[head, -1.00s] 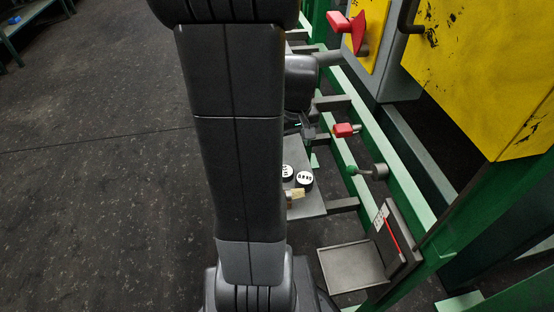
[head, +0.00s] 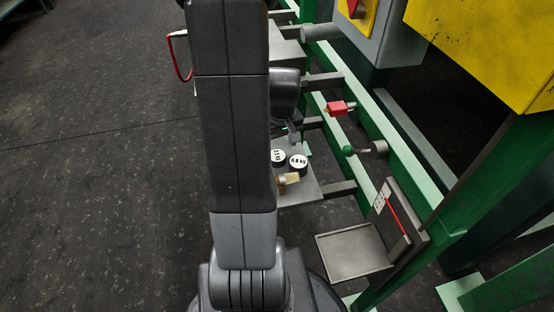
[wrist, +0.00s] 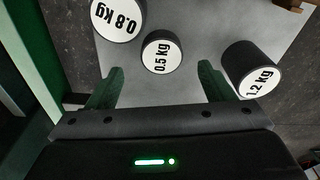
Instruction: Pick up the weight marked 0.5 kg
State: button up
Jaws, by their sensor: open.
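The 0.5 kg weight (wrist: 163,54) is a small dark cylinder with a white labelled top, the smallest of three in the wrist view. It stands between and just beyond the fingers of my open, empty gripper (wrist: 157,80). The larger 0.8 kg weight (wrist: 119,17) is at its upper left, close to it. The 1.2 kg weight (wrist: 252,72) stands to the right, beyond the right finger. In the head view two white-topped weights (head: 298,161) show on the shelf, their labels too small to read surely. The third is hidden there, and my arm covers part of the shelf.
The grey shelf (head: 310,190) also holds a brush-like object (head: 289,179) near the weights. An empty grey tray (head: 352,252) is at the lower right. Green rails (head: 390,150) with a red-handled part (head: 340,107) run along the right side. A yellow cabinet (head: 485,50) is above.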

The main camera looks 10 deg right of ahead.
jog(key=f+b, duration=0.1)
jog(key=f, duration=0.3)
jog(key=shift+w+a+f+b, duration=0.15)
jog(key=shift+w+f+b, duration=0.05)
jog(key=shift+f+b, duration=0.15)
jog(key=shift+r, duration=0.1)
jog(key=c, duration=1.3)
jog(key=shift+c, duration=0.6)
jog(key=shift+r, duration=0.1)
